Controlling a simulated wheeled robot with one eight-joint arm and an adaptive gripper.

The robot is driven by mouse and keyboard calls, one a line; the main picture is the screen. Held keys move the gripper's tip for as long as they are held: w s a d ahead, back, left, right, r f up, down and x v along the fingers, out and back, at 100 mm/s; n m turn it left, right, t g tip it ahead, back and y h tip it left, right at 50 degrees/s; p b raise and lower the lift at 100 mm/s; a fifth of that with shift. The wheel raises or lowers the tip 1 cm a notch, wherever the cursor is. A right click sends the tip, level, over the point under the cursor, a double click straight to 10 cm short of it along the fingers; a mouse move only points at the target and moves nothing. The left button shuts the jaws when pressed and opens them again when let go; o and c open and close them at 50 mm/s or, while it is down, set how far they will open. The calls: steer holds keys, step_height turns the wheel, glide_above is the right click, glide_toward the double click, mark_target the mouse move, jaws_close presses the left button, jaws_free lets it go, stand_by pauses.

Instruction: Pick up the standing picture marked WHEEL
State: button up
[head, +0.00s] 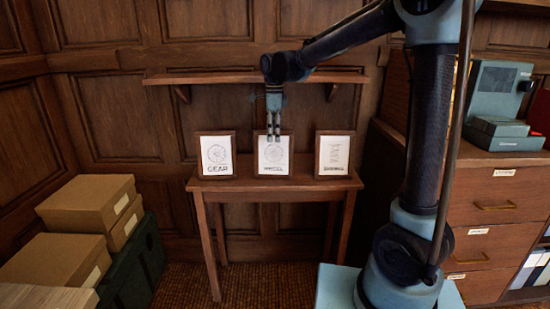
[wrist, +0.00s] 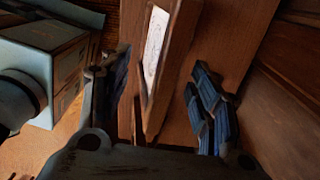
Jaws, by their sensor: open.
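Three framed pictures stand upright in a row on a small wooden table (head: 280,184). The middle one, the WHEEL picture (head: 273,160), has a wooden frame and white sheet; my fingers partly cover its drawing and lettering. My gripper (head: 273,138) points down at the upper part of this picture, open and empty. In the wrist view a framed picture (wrist: 157,45) shows nearly edge-on between the two spread fingers (wrist: 160,68). I cannot tell how far the fingertips reach past its top edge, or whether they touch it.
The GEAR picture (head: 216,155) stands to the left and another picture (head: 334,155), its label too small to read, to the right, with gaps between. A wall shelf (head: 210,78) runs just above, behind my gripper. Cartons (head: 88,200) are stacked at left, a drawer cabinet (head: 495,205) at right.

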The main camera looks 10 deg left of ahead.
mark_target(274, 153)
steer(key=shift+w+a+f, duration=0.1)
steer(key=shift+f, duration=2.1)
jaws_close()
